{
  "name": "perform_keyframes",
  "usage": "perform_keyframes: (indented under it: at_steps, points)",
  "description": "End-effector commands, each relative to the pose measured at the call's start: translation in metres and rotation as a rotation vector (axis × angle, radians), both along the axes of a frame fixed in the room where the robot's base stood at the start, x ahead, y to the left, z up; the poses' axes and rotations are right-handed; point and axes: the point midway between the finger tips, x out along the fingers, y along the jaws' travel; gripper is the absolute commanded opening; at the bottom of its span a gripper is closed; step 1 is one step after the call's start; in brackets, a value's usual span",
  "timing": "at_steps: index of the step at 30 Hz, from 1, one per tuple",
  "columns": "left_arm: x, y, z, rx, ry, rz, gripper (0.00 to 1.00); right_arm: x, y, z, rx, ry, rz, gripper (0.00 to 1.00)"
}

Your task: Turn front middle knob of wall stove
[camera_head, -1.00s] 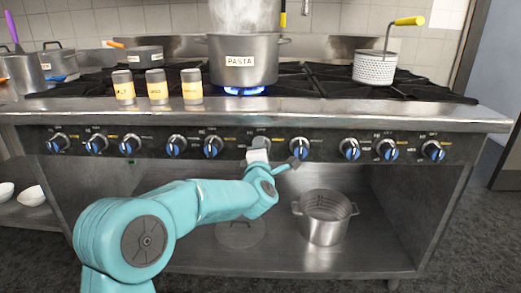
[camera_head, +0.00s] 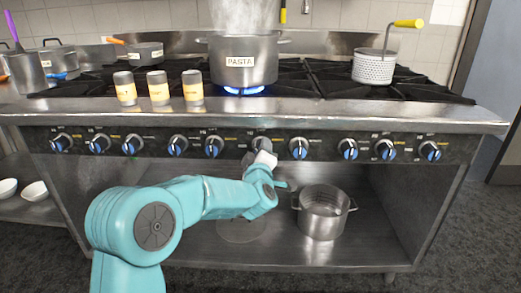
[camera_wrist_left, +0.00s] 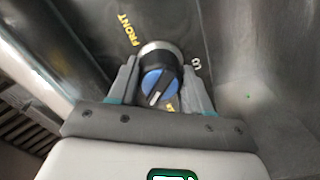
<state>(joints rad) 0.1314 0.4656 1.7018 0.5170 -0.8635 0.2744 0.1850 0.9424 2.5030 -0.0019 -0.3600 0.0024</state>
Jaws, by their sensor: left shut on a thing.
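The wall stove (camera_head: 350,118) has a front panel with a row of blue-faced knobs. My left gripper (camera_head: 262,150) is at the middle knob, below the pasta pot, and covers most of it in the head view. In the left wrist view the knob (camera_wrist_left: 157,82) has a blue face, a black body and a silver ring. The two fingers of my left gripper (camera_wrist_left: 158,90) are shut on it from both sides. The knob's pointer line is tilted. Yellow "FRONT" lettering shows beside it. My right gripper is not in view.
A steaming pasta pot (camera_head: 240,70) stands over a blue flame (camera_head: 243,91). Three labelled shakers (camera_head: 158,90) stand on the left of the stove's front edge. Neighbouring knobs (camera_head: 214,147) (camera_head: 300,149) flank the gripper. A steel pot (camera_head: 322,215) is on the lower shelf.

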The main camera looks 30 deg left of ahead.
Motion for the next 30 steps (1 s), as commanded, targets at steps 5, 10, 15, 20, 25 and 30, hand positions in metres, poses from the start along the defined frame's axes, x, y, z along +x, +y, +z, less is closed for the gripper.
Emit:
perform_keyframes:
  at_steps: [5,10,15,20,25,30]
  points:
    - [0.0016,-0.0042,0.0003,0.033,0.02,-0.011,0.18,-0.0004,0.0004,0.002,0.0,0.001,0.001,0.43]
    - [0.0015,-0.0044,-0.0006,0.042,0.026,-0.012,0.18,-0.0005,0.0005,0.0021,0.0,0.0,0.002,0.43]
    - [0.0015,-0.0046,-0.0013,0.041,0.027,-0.012,0.18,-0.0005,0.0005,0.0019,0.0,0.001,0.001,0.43]
    - [0.0015,-0.0047,-0.002,0.04,0.028,-0.012,0.58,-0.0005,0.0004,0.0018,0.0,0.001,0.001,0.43]
    - [0.0009,-0.003,-0.0017,0.039,0.027,-0.008,0.74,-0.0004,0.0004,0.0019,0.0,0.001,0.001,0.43]
    - [0.0001,-0.0021,-0.0013,0.038,0.026,-0.005,0.74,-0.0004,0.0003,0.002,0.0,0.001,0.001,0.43]
